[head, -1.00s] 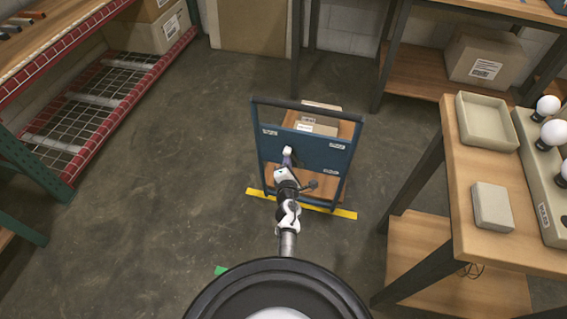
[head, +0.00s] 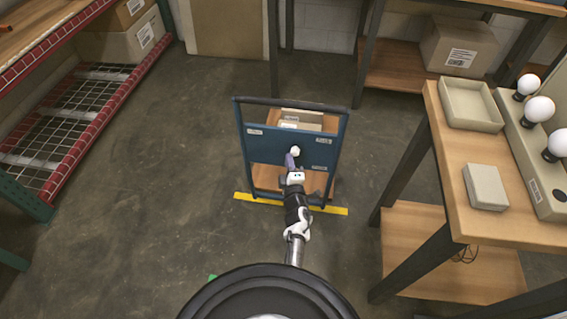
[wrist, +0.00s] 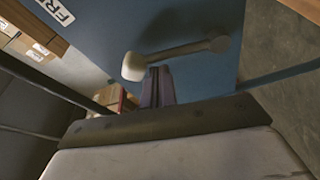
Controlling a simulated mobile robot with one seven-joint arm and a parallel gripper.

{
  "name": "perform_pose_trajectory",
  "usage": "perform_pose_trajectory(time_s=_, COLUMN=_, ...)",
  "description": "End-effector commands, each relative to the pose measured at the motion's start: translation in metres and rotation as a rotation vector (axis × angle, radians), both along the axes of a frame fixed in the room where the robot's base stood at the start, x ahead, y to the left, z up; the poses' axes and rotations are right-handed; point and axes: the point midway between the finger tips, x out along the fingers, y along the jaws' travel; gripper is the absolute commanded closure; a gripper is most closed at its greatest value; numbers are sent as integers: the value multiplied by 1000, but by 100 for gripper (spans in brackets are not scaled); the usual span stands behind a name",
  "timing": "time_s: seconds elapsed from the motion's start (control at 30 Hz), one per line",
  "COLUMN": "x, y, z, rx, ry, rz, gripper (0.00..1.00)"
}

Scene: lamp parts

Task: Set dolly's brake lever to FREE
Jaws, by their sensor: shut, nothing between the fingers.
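The dolly (head: 258,150) stands ahead with a blue upright panel that bears several small white labels. In the wrist view its brake lever (wrist: 180,53) lies across the panel, with a pale knob at the left and a round pivot at the right. The FREE label (wrist: 58,10) shows partly at the upper left, apart from the knob. The knob also shows in the head view (head: 294,151). My gripper (wrist: 158,82) is shut and empty, its fingertips just below the knob; I cannot tell if they touch. My arm hides part of the panel in the head view.
Boxes (head: 301,117) sit on the dolly behind the panel. Yellow tape (head: 240,196) marks the floor at its front. A workbench (head: 480,222) stands to the right and a red-edged rack (head: 110,110) to the left. The floor between is clear.

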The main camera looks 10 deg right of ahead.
Motion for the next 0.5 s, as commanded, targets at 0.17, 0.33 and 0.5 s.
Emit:
perform_pose_trajectory(time_s=0.17, x=-4, y=-11, z=-6, rx=137, ry=-45, rz=-1, gripper=100)
perform_pose_trajectory(time_s=0.33, x=-6, y=-18, z=-8, rx=242, ry=-79, rz=-1, gripper=100)
perform_pose_trajectory(time_s=0.5, x=-7, y=-23, z=-10, rx=315, ry=-104, rz=0, gripper=100)
